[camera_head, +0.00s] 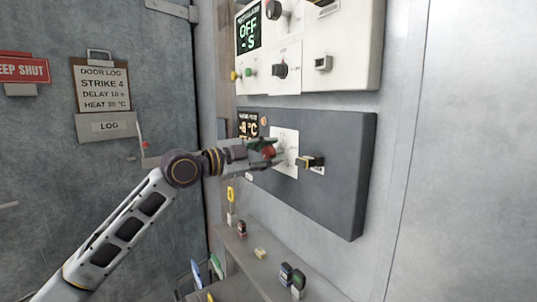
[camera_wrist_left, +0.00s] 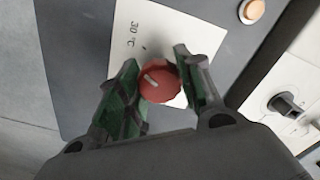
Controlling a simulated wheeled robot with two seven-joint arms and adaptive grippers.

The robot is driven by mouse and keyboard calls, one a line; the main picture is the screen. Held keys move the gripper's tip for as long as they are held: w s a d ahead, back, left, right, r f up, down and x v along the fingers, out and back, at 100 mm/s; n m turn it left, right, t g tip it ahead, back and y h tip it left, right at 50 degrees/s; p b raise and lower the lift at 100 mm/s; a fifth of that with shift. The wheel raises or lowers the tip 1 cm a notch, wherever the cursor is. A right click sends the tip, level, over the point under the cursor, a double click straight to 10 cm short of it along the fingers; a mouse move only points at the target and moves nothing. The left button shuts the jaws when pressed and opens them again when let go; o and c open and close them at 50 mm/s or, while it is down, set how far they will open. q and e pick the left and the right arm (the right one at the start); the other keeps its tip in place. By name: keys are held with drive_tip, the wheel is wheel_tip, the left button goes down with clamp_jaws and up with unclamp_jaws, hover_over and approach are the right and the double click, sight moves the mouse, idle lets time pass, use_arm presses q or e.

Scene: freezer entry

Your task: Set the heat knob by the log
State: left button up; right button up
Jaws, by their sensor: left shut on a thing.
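The red heat knob (camera_head: 269,152) sits on a white card (camera_head: 291,140) on the dark grey panel. It has a pale pointer mark, clear in the left wrist view (camera_wrist_left: 158,82). My left gripper (camera_head: 272,150) is shut on the knob, with its green-padded fingers (camera_wrist_left: 163,85) on either side. "30 °C" is printed on the card beside the knob; other scale marks are mostly hidden. The log (camera_head: 101,90) hangs on the door at left and reads "STRIKE 4", a delay line and a heat line whose digits are small. My right gripper is not in view.
A white control box (camera_head: 312,75) with a black knob (camera_head: 280,70) and an "OFF" display is above the grey panel (camera_head: 345,195). A ledge (camera_head: 262,262) below holds several small items.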

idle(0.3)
use_arm(q)
drive_tip(key=o, duration=1)
drive_tip(key=shift+o, duration=0.2)
drive_tip(key=v, duration=1.2)
idle(0.4)
